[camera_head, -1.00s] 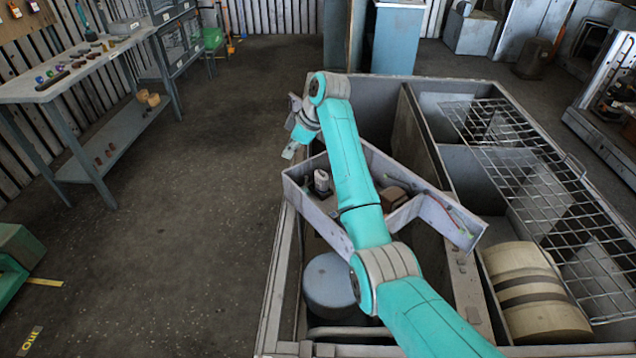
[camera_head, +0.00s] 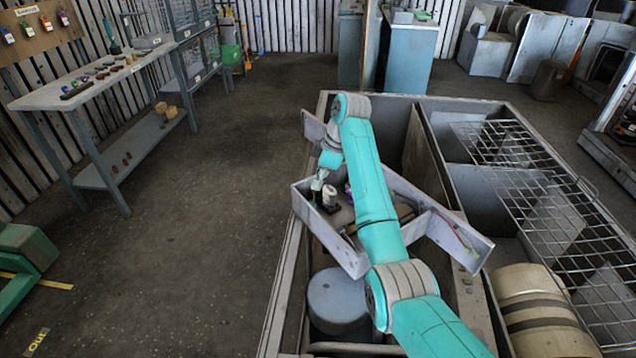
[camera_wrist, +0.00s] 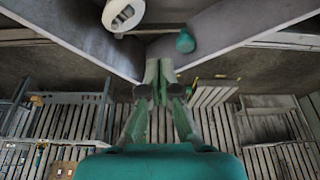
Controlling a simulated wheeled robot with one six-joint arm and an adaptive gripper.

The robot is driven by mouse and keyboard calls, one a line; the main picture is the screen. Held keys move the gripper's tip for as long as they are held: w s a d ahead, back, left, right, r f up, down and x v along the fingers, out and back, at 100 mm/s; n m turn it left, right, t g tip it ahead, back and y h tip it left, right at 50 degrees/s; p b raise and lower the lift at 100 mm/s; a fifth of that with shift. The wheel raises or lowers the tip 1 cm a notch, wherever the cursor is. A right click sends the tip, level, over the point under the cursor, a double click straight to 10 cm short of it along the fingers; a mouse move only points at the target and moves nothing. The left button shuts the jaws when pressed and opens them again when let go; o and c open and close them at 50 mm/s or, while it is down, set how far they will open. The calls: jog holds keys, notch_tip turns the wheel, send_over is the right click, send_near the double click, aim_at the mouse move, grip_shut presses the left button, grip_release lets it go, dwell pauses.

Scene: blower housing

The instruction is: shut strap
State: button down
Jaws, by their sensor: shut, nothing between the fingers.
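The blower housing shows as an open grey sheet-metal casing (camera_head: 452,233) with angled walls, set in a large metal bin. My gripper (camera_head: 317,192) is at the casing's left end, pointing down beside a small dark fitting with a white top (camera_head: 331,194). In the wrist view my gripper (camera_wrist: 159,72) is shut and empty between two pale slanting walls. A white round part with dark slots (camera_wrist: 124,13) and a teal knob (camera_wrist: 185,42) lie beyond its tips. I cannot make out for certain which part is the strap. My arm hides the casing's middle.
A grey-blue round drum (camera_head: 338,303) stands in the bin below the casing. A wire grid (camera_head: 545,190) covers the right compartments, near a tan roll (camera_head: 535,305). A workbench (camera_head: 95,85) stands at the left. The floor (camera_head: 205,190) between is clear.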

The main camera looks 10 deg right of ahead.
jog(key=x, duration=0.7)
jog(key=shift+a+f, duration=0.1)
jog(key=shift+f, duration=0.15)
dwell(0.3)
